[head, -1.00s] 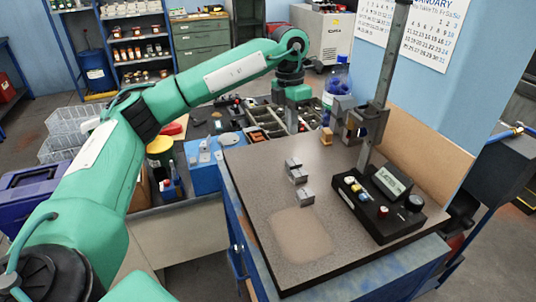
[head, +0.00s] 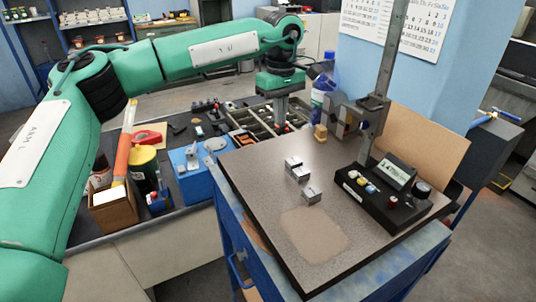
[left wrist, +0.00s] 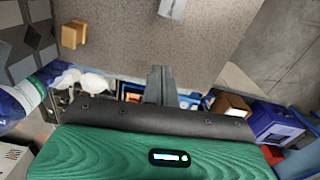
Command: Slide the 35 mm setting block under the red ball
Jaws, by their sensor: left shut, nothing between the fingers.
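Three small grey metal blocks stand on the speckled plate (head: 268,190) in the head view: two close together, a rear one (head: 293,162) and a middle one (head: 300,174), and a front one (head: 311,195). Their size marks are too small to read. A grey block (left wrist: 172,8) shows at the top of the left wrist view. A small red round thing (head: 392,201) sits on the black instrument base; I cannot tell whether it is the red ball. My left gripper (head: 281,127) is shut and empty, left of the plate's far end; its fingers also show in the wrist view (left wrist: 160,72). My right gripper is out of view.
A stand column (head: 382,75) carries a grey head (head: 352,120) above the plate's back. A brass-coloured block (head: 320,132) stands at the far edge. A compartment tray (head: 255,122) and blue box (head: 195,165) lie left. The plate's front is clear.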

